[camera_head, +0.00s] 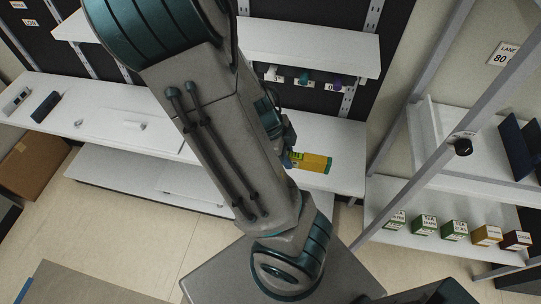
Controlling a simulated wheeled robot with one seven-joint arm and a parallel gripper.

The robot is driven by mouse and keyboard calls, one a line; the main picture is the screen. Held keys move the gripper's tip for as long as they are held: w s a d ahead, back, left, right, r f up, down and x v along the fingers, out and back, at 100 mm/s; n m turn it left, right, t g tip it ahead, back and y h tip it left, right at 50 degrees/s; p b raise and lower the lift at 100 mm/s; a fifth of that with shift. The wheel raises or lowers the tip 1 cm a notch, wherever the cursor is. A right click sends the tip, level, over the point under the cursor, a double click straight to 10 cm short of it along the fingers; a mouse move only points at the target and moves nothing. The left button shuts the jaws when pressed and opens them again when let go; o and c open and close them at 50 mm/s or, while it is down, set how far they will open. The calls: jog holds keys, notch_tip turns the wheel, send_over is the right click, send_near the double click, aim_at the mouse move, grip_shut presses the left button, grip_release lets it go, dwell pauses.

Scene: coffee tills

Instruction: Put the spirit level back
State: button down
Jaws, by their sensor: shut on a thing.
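My gripper (289,157) is mostly hidden behind my arm. It is at the left end of the yellow bar and is shut on it. The fingertips are not clearly visible. I cannot tell whether the bar touches the shelf below it.
A long white shelf (110,125) runs along the back, with a dark block (44,106) and a pale block (16,100) at its left. A higher shelf (310,50) overhangs it. Several tea boxes (454,230) stand on a rack at right. A cardboard box (35,165) sits at left.

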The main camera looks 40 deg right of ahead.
notch_tip(320, 180, down, 7)
jog(key=w+b, duration=0.1)
jog(key=b, duration=0.5)
jog(key=w+d+f, duration=0.2)
jog(key=w, duration=0.1)
jog(key=w+d+f+b, duration=0.1)
jog(key=w+d+f, duration=0.1)
jog(key=w, duration=0.1)
jog(key=w+d+f+b, duration=0.1)
jog(key=w+d+f, duration=0.1)
jog(key=w, duration=0.1)
jog(key=shift+w+d+f, duration=0.1)
jog(key=shift+d+f, duration=0.2)
jog(key=shift+w+d+f, duration=0.1)
jog(key=shift+f, duration=2)
jog(key=shift+f, duration=0.15)
jog(key=c, duration=1.3)
grip_release()
jog(key=shift+o, duration=0.2)
